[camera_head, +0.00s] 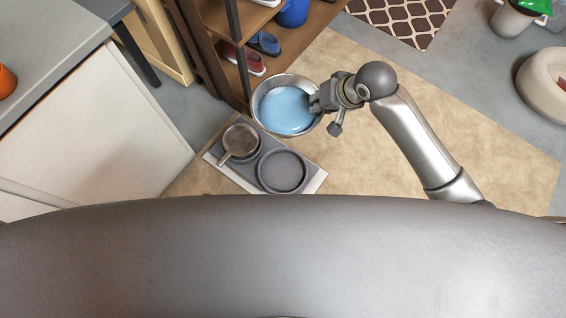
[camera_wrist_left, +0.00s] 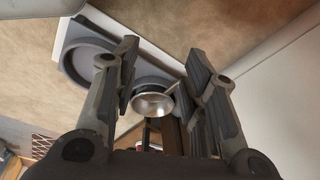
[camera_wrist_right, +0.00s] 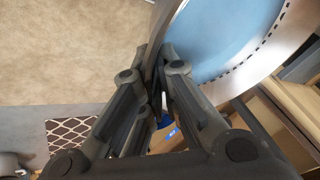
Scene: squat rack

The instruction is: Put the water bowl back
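The water bowl (camera_head: 270,118) is a wide metal bowl with light blue water inside. In the head view it is above the far edge of a grey feeding tray (camera_head: 312,180); whether it touches the tray cannot be told. My right gripper (camera_head: 316,103) is shut on its right rim. The right wrist view shows the bowl's wall (camera_wrist_right: 158,38) between the fingers (camera_wrist_right: 160,75). The tray's right round recess (camera_head: 283,172) is empty. A small metal pan (camera_head: 241,141) with a handle sits at the left recess. My left gripper (camera_wrist_left: 158,80) is open and empty, facing the tray (camera_wrist_left: 92,62).
A wooden shelf (camera_head: 225,18) with shoes (camera_head: 264,43) and a blue container (camera_head: 293,12) stands just beyond the bowl. A white cabinet (camera_head: 95,135) is at left. Beige mat (camera_head: 480,130) lies clear at right. A round pet bed (camera_head: 545,85) is far right.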

